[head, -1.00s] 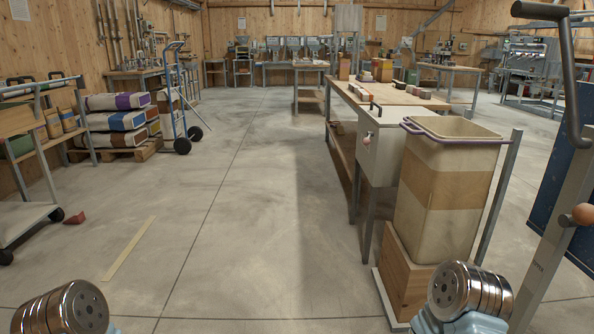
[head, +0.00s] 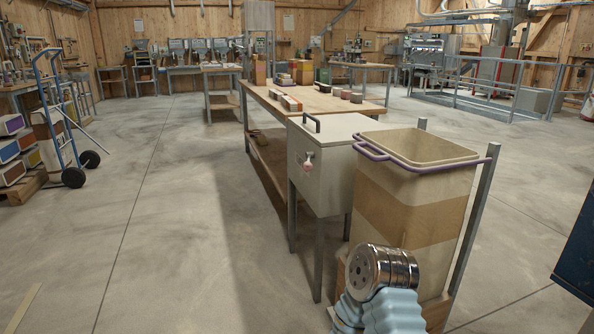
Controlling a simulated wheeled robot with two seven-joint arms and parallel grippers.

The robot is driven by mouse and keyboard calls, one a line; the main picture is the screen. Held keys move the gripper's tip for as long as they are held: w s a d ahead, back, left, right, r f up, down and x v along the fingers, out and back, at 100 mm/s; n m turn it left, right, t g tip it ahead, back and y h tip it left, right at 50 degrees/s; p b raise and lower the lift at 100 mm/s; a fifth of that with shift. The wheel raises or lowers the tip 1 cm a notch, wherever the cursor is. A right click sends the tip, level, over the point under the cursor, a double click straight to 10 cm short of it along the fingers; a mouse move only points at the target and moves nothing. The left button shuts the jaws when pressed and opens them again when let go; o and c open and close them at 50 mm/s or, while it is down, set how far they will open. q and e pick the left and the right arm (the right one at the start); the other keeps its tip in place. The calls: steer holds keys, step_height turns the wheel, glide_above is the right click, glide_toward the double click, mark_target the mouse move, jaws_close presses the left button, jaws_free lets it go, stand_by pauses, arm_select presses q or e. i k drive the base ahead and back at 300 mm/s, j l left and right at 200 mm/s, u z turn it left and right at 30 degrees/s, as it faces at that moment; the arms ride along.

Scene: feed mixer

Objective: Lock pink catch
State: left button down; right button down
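A small pink catch (head: 308,161) is on the front face of a pale grey metal box on legs (head: 330,160), right of centre in the head view. Neither gripper shows. Only a metal and light blue part of my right arm shows at the lower right, in front of a tall bin and well short of the catch.
The tall beige bin (head: 410,205) with a purple rim bar stands close to the box's right. A long wooden table (head: 330,103) with small blocks lies behind the box. A blue hand truck (head: 62,130) stands at left. The floor (head: 180,220) left of the box is clear.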

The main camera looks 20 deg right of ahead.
mark_target(307, 166)
steer(key=i+z, duration=0.45)
steer(key=i+j+z, duration=0.2)
steer(key=i+z, duration=0.25)
steer(key=i+j+z, duration=0.25)
steer(key=z, duration=0.25)
steer(key=i+j+z, duration=0.3)
steer(key=j+z, duration=0.15)
